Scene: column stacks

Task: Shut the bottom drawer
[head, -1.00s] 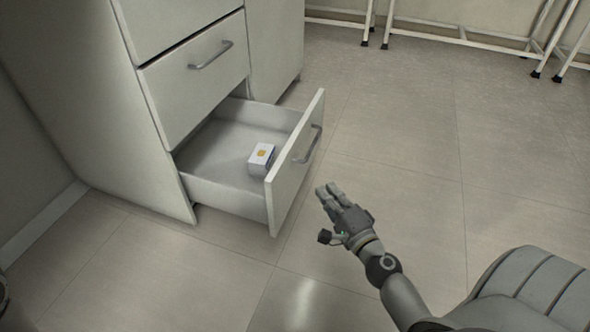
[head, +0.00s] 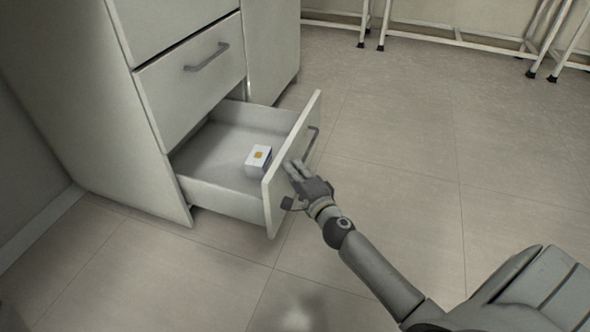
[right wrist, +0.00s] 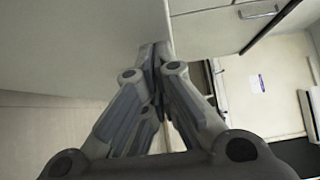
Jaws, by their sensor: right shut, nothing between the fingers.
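The bottom drawer (head: 225,202) of the white cabinet stands pulled well out. Its front panel (head: 279,188) faces right and carries a grey bar handle (head: 311,144). In the right wrist view the closed fingers (right wrist: 152,60) point at a pale panel. My left gripper is not in view.
The drawer above (head: 190,95) is closed, with its own handle (head: 207,57). The tiled floor (head: 400,150) to the right of the drawer is clear. White metal frame legs (head: 455,40) stand along the back wall.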

